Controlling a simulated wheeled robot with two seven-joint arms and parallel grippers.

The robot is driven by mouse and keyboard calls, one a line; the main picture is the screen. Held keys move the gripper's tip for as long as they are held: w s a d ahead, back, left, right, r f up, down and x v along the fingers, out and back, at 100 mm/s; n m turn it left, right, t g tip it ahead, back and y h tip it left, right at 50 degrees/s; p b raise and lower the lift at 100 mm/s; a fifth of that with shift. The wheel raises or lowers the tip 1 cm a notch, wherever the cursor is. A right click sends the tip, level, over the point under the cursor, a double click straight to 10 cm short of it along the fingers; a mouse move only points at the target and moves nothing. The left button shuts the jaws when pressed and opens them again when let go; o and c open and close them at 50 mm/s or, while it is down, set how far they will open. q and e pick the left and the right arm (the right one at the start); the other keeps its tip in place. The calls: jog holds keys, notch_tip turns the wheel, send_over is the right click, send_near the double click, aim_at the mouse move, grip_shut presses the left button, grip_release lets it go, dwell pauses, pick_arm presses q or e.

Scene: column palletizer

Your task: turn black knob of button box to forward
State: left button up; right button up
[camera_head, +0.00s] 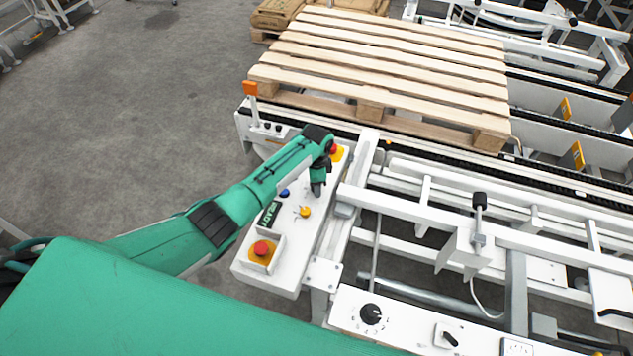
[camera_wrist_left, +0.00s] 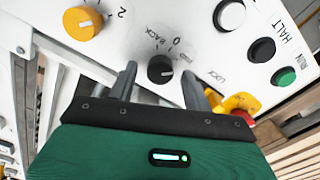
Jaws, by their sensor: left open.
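The white button box (camera_head: 316,233) stands at the near left end of the conveyor frame. Its black knob (camera_wrist_left: 160,70) shows in the left wrist view, by the printed words BACK and 0; it is hidden by my gripper in the head view. I cannot tell clearly which mark its pointer faces. My left gripper (camera_head: 318,187) points down over the box. In the wrist view its open fingers (camera_wrist_left: 159,74) stand on either side of the black knob, with gaps visible between finger and knob. My right gripper is not in view.
Near the gripper are a yellow knob (camera_wrist_left: 84,23), a white button (camera_wrist_left: 229,14), a black button (camera_wrist_left: 262,50), a green button (camera_wrist_left: 285,76) and a red-and-yellow stop button (camera_head: 337,152). Another stop button (camera_head: 262,250) sits nearer. A wooden pallet (camera_head: 400,60) lies behind.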

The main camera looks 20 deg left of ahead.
pick_arm(q)
notch_tip(320, 180, up, 14)
jog(key=b, duration=0.2)
dwell(0.4)
jog(key=shift+f, duration=0.15)
